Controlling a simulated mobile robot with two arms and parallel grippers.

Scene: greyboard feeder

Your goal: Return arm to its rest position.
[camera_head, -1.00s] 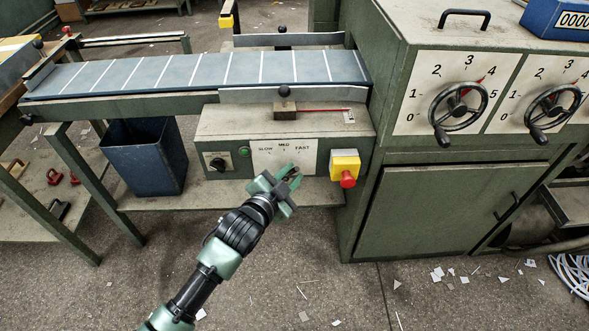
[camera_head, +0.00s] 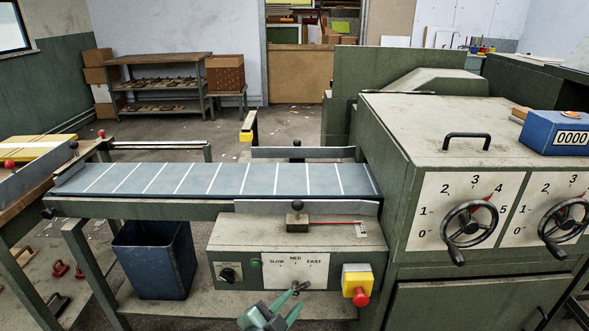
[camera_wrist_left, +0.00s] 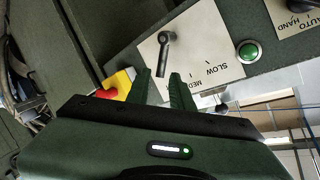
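My left gripper (camera_head: 292,304) shows at the bottom edge of the head view, just below the speed panel (camera_head: 313,268) marked SLOW, MED and FAST. Its two green fingers are apart. In the left wrist view the fingers (camera_wrist_left: 162,88) also stand apart, with a dark lever (camera_wrist_left: 166,42) showing beyond the gap against the white panel. The lever's knob (camera_head: 296,287) shows close to the fingertips in the head view. I cannot tell whether the fingers touch it. Most of my left arm is below the head view. My right gripper is not in view.
A red stop button (camera_head: 361,297) on a yellow box sits right of the gripper. A green button (camera_head: 255,263) and a black knob (camera_head: 229,273) are to its left. The conveyor belt (camera_head: 205,180) runs above. A blue bin (camera_head: 155,260) stands at left, the machine cabinet (camera_head: 470,305) at right.

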